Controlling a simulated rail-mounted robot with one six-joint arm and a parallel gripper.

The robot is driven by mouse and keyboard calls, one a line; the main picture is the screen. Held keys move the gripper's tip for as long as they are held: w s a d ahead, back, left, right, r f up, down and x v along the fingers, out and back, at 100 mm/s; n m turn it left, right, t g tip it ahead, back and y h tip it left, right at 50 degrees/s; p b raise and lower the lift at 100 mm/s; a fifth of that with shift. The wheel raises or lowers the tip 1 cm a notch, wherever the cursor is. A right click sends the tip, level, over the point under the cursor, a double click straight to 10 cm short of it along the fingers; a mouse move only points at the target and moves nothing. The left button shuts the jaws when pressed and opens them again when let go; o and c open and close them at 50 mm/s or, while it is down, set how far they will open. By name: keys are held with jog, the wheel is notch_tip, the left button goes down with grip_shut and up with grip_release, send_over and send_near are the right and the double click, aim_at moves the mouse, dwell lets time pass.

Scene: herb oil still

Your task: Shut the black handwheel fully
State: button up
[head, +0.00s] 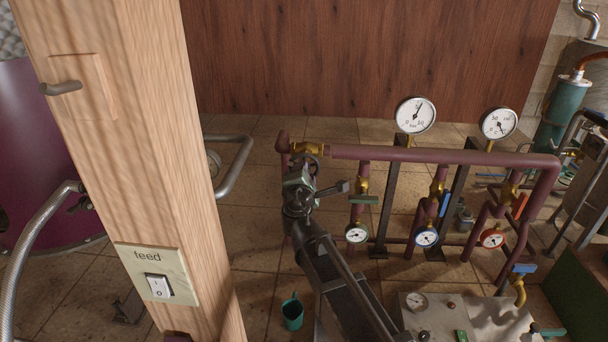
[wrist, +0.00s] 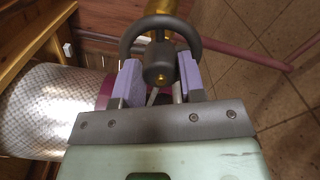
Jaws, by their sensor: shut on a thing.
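The black handwheel (wrist: 158,24) shows at the top of the wrist view, with a dark round hub and a small brass centre. A brass valve body lies behind it. My gripper (wrist: 160,70) has its two purple-padded fingers on either side of the hub, within the span of the rim, and is shut on the wheel. Exactly where the pads touch is hard to tell. In the head view my gripper is at the left end of the purple pipe, by the brass valve (head: 308,149); my wrist hides most of the wheel there.
The purple pipe (head: 430,154) runs right with gauges (head: 415,115) and coloured-lever valves. A wooden post (head: 130,150) with a feed switch (head: 158,287) stands at left front. A green mug (head: 292,312) is on the tiled floor. A metal box (head: 465,317) stands at lower right.

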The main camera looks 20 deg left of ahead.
jog(key=shift+f+m, duration=0.15)
jog(key=shift+m, duration=3.4)
jog(key=shift+f+m, duration=0.1)
jog(key=shift+m, duration=3.45)
jog(key=o, duration=0.9)
jog(key=shift+o, duration=0.2)
jog(key=v, duration=1.1)
